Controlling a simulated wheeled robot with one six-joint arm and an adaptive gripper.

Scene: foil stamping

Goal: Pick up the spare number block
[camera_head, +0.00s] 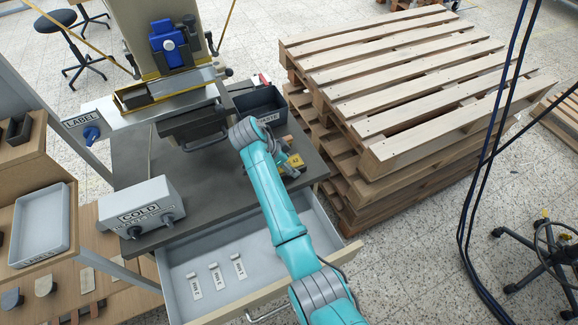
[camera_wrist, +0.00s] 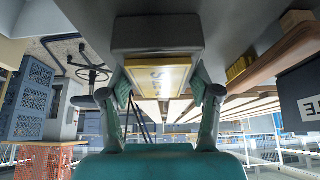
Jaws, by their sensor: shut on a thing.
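My gripper (camera_wrist: 162,80) is shut on a block (camera_wrist: 158,76) in the wrist view, with one finger on each side of it. The block has a gold-coloured face with dark characters that I cannot read surely, and a dark grey part shows above it. In the head view my teal arm reaches over the open drawer to the bench, and a yellow piece with dark marking (camera_head: 294,160) shows at my gripper, near the bench's right side. The fingertips are partly hidden there. I cannot tell whether the block touches the bench top.
The stamping press (camera_head: 170,85) stands at the back of the dark bench (camera_head: 200,185), beside a WASTE bin (camera_head: 262,106). A COLD control box (camera_head: 141,207) stands front left. The open drawer (camera_head: 250,285) holds three labelled tags. Stacked pallets (camera_head: 400,90) stand right of the bench.

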